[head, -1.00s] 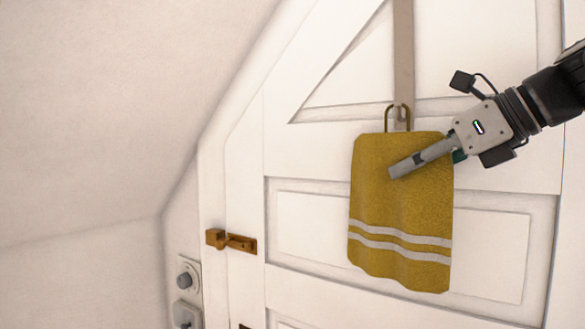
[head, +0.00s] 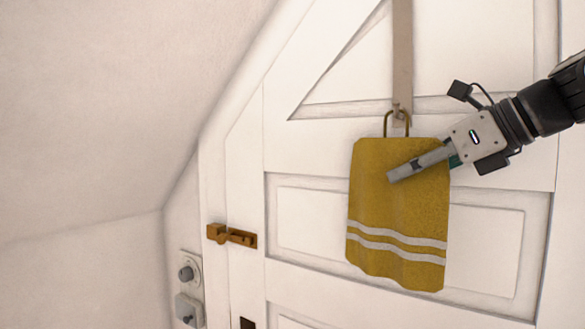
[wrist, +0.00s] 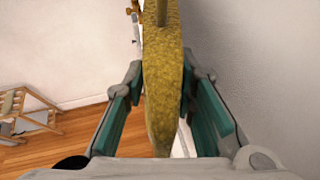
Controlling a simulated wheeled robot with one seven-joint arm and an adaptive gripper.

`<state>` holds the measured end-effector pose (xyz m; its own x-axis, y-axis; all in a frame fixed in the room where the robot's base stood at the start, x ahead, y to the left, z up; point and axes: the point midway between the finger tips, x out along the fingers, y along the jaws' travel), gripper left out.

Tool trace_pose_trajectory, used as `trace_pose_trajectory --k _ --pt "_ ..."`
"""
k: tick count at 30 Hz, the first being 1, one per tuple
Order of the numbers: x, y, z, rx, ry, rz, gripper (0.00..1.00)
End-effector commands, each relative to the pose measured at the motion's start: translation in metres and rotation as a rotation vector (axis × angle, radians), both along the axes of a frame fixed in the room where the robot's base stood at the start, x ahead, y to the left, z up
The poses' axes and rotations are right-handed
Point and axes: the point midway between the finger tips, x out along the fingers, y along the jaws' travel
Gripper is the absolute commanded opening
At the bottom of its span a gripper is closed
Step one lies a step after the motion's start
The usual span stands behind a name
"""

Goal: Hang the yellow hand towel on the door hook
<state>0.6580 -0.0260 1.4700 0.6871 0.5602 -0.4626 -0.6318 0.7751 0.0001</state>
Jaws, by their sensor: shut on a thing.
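The yellow hand towel (head: 385,210) has two pale stripes near its lower edge and a brass-coloured loop (head: 386,122) at its top. It hangs flat in front of the white door. The door hook (head: 400,117) is at the lower end of a grey strap; the loop overlaps it in the head view, and I cannot tell whether it is caught on it. My gripper (head: 392,177) comes from the right and is shut on the towel's upper part. One finger lies across its front; the other is hidden behind. In the wrist view the towel (wrist: 162,80) is edge-on between the teal-padded fingers.
The white panelled door (head: 300,230) is behind the towel. A brass latch (head: 232,236) sits on its left side, with wall switches (head: 187,275) beyond. A sloped ceiling closes in at left. The wrist view shows a wooden rack (wrist: 28,115) on the floor.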

Motion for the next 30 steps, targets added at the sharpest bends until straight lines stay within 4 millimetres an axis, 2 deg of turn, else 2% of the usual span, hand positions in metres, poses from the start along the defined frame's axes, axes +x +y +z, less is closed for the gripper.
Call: trace_pose_trajectory --k 2,3,6,20,23,30 --pt "0.001 -0.004 -0.002 -0.001 0.003 -0.012 0.0" --pt "0.002 -0.004 -0.002 -0.001 0.003 -0.012 0.27" --pt "0.001 -0.004 -0.002 0.0 0.002 -0.011 0.48" --pt "-0.001 -0.006 0.002 -0.001 -0.002 -0.01 0.48" --pt "-0.009 -0.012 0.008 -0.002 -0.003 -0.011 0.48" --pt "-0.043 -0.038 0.029 -0.002 -0.002 -0.01 0.48"
